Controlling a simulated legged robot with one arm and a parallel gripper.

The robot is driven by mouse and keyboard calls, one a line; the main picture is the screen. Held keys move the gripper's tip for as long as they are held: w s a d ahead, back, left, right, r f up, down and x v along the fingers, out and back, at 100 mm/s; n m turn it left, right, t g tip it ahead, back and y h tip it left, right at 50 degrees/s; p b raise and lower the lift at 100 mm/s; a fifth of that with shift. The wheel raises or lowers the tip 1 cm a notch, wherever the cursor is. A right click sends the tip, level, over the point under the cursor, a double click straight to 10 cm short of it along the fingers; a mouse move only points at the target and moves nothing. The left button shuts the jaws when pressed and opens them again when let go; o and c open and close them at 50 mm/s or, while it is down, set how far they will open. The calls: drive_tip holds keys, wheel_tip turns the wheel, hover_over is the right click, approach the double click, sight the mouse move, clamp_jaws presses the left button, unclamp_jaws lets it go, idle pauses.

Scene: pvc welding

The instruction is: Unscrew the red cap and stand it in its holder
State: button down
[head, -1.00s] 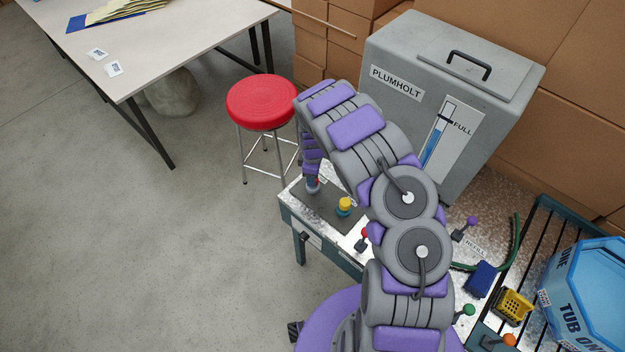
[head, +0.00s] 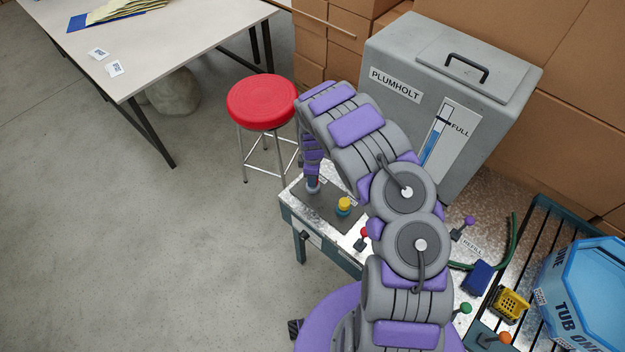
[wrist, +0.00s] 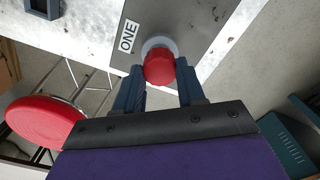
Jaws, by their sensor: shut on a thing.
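The red cap (wrist: 159,67) shows in the wrist view, between the two fingers of my gripper (wrist: 159,84). The fingers are closed on its sides. A pale round rim (wrist: 151,43) shows directly behind the cap, beside a label reading ONE (wrist: 128,36). I cannot tell whether the cap's thread is still engaged. In the head view my gripper (head: 313,181) points down at the far left end of the metal bench, and the cap is mostly hidden there. A dark square socket (wrist: 44,8) shows at the wrist view's top left; I cannot tell if it is the cap's holder.
A yellow-topped blue fitting (head: 344,206) stands close to the right of my gripper. A red-knobbed lever (head: 363,237) is nearer me. A grey PLUMHOLT tank (head: 450,100) stands behind the bench. A red stool (head: 262,102) is beyond the bench's left end.

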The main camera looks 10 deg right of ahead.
drive_tip(key=shift+n+p, duration=2.8)
drive_tip(key=shift+p, duration=1.65)
drive_tip(key=shift+n+p, duration=2.7)
drive_tip(key=shift+p, duration=0.05)
drive_tip(key=shift+r+p, duration=0.75)
drive_tip(key=shift+p, duration=0.05)
drive_tip(key=shift+r+p, duration=0.9)
